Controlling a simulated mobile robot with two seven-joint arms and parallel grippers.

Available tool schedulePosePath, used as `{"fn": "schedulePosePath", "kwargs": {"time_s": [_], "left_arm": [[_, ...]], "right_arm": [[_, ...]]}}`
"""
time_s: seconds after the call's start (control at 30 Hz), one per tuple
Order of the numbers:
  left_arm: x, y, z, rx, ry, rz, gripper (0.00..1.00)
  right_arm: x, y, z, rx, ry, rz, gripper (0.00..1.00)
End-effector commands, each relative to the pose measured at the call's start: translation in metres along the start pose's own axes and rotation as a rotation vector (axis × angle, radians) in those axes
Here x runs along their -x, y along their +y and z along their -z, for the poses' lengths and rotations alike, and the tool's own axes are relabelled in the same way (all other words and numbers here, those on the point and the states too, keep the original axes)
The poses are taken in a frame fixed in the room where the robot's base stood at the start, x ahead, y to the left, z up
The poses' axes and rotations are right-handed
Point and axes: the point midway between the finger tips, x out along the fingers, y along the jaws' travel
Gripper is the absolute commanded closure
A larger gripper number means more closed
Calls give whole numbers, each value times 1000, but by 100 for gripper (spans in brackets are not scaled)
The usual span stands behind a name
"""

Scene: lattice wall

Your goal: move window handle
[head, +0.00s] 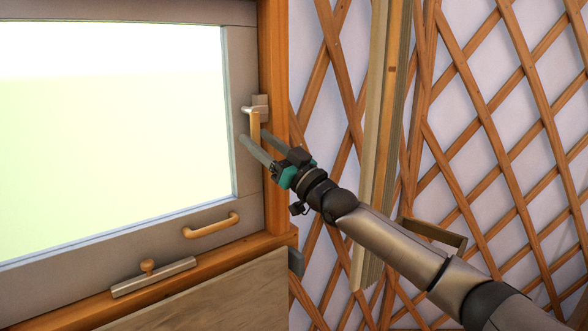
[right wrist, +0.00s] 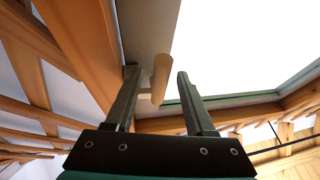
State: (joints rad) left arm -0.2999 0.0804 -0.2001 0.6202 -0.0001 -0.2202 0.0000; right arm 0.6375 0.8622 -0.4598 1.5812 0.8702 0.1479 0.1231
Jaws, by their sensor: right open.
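The window handle (head: 254,124) is a light wooden grip hanging down from a metal mount (head: 259,103) on the right side of the grey window frame (head: 245,70). My right gripper (head: 252,137) is open at the handle's lower part, with one finger on each side of it. In the right wrist view the handle (right wrist: 160,74) shows between the tips of my right gripper (right wrist: 158,76), with a gap visible to the right finger. Whether the left finger touches it I cannot tell. My left gripper is not in view.
A second wooden handle (head: 211,227) sits on the lower frame, above a metal bar with a knob (head: 152,277). An orange post (head: 273,50) borders the window. A wooden lattice wall (head: 480,110) and an upright pale board (head: 384,120) stand to the right, close to my arm.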

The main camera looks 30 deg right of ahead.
Motion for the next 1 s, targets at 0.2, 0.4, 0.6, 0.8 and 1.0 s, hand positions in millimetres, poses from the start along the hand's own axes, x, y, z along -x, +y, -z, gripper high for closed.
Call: {"fn": "schedulePosePath", "kwargs": {"time_s": [0.2,0.4,0.6,0.8,1.0], "left_arm": [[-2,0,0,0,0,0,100],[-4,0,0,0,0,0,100],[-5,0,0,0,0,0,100],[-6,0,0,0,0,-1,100],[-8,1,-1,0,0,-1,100]], "right_arm": [[28,0,-2,1,-4,0,45],[51,0,-1,2,-3,0,45],[73,0,-2,2,-5,0,45],[95,0,-1,3,-4,0,45],[115,0,-1,3,-5,0,45]]}}
